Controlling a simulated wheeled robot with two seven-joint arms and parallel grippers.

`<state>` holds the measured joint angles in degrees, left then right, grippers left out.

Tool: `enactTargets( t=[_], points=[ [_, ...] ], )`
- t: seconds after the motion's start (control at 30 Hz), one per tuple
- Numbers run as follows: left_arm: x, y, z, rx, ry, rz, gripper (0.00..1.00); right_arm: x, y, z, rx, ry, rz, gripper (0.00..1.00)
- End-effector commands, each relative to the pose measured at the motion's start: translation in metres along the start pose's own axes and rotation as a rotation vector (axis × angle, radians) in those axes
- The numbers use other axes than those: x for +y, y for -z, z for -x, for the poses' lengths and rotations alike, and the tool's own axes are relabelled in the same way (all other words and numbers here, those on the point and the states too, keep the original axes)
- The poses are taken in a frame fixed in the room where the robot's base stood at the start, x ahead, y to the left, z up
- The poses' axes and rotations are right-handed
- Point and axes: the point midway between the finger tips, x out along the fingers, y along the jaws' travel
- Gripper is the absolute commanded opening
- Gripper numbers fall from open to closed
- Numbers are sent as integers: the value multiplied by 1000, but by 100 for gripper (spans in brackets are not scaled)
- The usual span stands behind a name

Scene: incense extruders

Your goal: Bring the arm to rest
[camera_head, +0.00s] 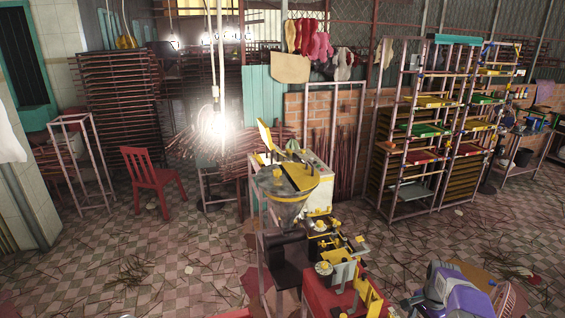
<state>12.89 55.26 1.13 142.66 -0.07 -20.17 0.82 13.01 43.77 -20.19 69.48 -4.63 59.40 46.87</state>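I see no gripper and no arm of mine that I can make out for sure in the head view. A purple and grey rounded body (452,290) shows at the bottom right edge, partly cut off. I cannot tell whether it is part of a machine or of my arm. An incense extruder (287,207) with a grey funnel and yellow parts stands at the centre front.
A red chair (151,181) and a metal stand frame (85,160) stand at the left. A tall rack (420,131) with coloured trays is at the right. Stick racks (120,97) line the back. The tiled floor (180,262) at front left is mostly open, with scattered sticks.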

Motion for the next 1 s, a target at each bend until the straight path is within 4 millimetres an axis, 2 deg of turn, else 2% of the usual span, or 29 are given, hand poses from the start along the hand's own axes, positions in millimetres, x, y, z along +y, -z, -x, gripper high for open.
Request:
enactTargets(
  t=[0.27,0.47,0.57,0.73,0.8,0.9,1.0],
  points=[
    [0,0,0,0,0,0,60,-4,-47,-60,-47,28,158,74],
    [0,0,0,0,0,0,60,-1,-100,-109,-87,65,305,74],
    [0,-1,0,-2,0,0,60,7,-140,-137,-115,92,402,74],
    [0,0,0,-1,0,0,60,39,-234,-182,-168,156,617,74],
    [0,0,0,-1,0,0,60,56,-271,-191,-184,186,700,74],
    [0,0,0,-1,0,0,60,81,-316,-197,-202,224,802,74],
    [0,0,0,-1,0,0,60,106,-352,-196,-216,257,890,74]
  ],
)
